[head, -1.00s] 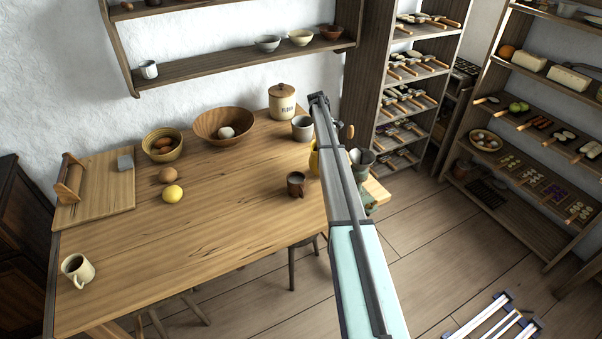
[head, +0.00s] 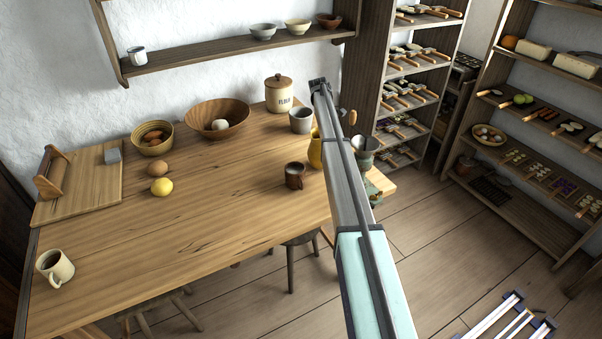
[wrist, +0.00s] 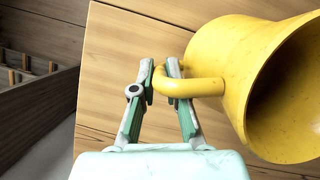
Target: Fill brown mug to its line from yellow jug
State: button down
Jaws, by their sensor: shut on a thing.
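The brown mug (head: 294,176) stands upright near the right part of the wooden table (head: 215,215). Its inside looks dark; its line and level cannot be made out. The yellow jug (head: 315,150) shows as a sliver beside my arm, just right of and behind the mug. My gripper (wrist: 160,75) is shut on the jug's handle (wrist: 190,87). My arm hides the gripper and most of the jug in the head view. I cannot tell whether the jug touches the table.
A grey cup (head: 301,120) and a flour jar (head: 279,95) stand behind the mug. A wooden bowl (head: 217,118), a lemon (head: 162,187) and a cream mug (head: 54,268) are farther left. The table's middle is clear. A stool (head: 302,245) stands at the front edge.

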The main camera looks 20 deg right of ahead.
notch_tip(320, 180, up, 6)
jog(key=p, duration=0.5)
jog(key=s+a+r+p, duration=0.2)
jog(key=s+a+r, duration=0.2)
jog(key=s+a, duration=0.5)
jog(key=s+a+n+b, duration=0.1)
jog(key=s+a, duration=0.4)
jog(key=s, duration=0.5)
jog(key=s+a+n+h+b, duration=0.1)
jog(key=s+a+n, duration=0.1)
jog(key=s+a, duration=0.4)
jog(key=s+a+n+t+b, duration=0.1)
jog(key=s+a, duration=0.5)
jog(key=s, duration=0.9)
jog(key=shift+s+r, duration=0.25)
jog(key=shift+r, duration=0.05)
jog(key=shift+a, duration=0.25)
